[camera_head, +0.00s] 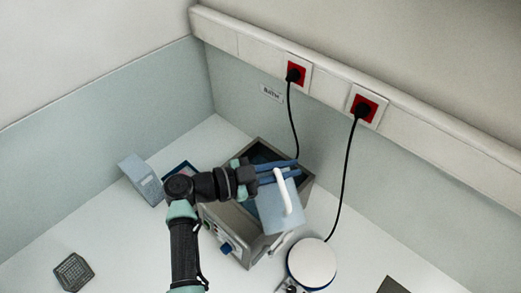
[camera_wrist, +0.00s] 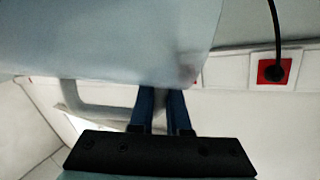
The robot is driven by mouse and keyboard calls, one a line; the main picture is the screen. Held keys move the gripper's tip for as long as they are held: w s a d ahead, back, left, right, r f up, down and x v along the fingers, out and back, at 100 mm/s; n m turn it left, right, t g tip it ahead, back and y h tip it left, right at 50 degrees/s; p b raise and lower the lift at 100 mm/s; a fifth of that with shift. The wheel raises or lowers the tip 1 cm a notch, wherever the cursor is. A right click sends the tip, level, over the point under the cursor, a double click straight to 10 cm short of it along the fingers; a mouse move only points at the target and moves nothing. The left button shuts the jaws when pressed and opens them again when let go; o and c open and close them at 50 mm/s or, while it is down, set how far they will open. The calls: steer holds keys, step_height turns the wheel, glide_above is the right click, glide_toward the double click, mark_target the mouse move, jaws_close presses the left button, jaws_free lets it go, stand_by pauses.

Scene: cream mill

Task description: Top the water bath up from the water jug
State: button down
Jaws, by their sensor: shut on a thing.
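The water bath (camera_head: 236,221) is a metal box with a dark open top, standing on the white bench by the back wall. The water jug (camera_head: 279,209) is pale blue and translucent with a white handle, and is held over the right side of the bath, seemingly tilted. My gripper (camera_head: 287,171) has its blue fingers shut on the jug. In the wrist view the jug (camera_wrist: 110,40) fills the upper left above the blue fingers (camera_wrist: 161,108). The water level in the bath and any stream are hidden or too small to tell.
A round white-topped device (camera_head: 312,262) stands right of the bath. A blue-grey box (camera_head: 142,178) is at the left, and a dark grid rack (camera_head: 73,272) lies front left. Black cords (camera_head: 346,180) hang from red wall sockets (camera_head: 367,108).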

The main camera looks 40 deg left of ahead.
steer(key=m, duration=0.1)
steer(key=r+m, duration=0.1)
steer(key=m, duration=0.1)
steer(key=d+m+b, duration=0.1)
steer(key=shift+s+r+m+t+y, duration=0.3)
steer(key=shift+s+r+t, duration=0.05)
steer(key=shift+t, duration=0.05)
steer(key=m, duration=0.1)
steer(key=m+b, duration=0.1)
steer(key=r+m+b, duration=0.1)
steer(key=shift+s+d+t, duration=0.25)
steer(key=shift+d+t, duration=0.05)
steer(key=m, duration=0.1)
steer(key=m+b, duration=0.1)
steer(key=r+m+b, duration=0.1)
steer(key=shift+s+d, duration=0.2)
steer(key=shift+d, duration=0.05)
steer(key=shift+s+d+r+m+t+b, duration=0.1)
steer(key=shift+r+m+t+b, duration=0.3)
steer(key=shift+m+b, duration=0.6)
steer(key=shift+r+m, duration=0.3)
steer(key=shift+r, duration=0.05)
steer(key=shift+s, duration=0.15)
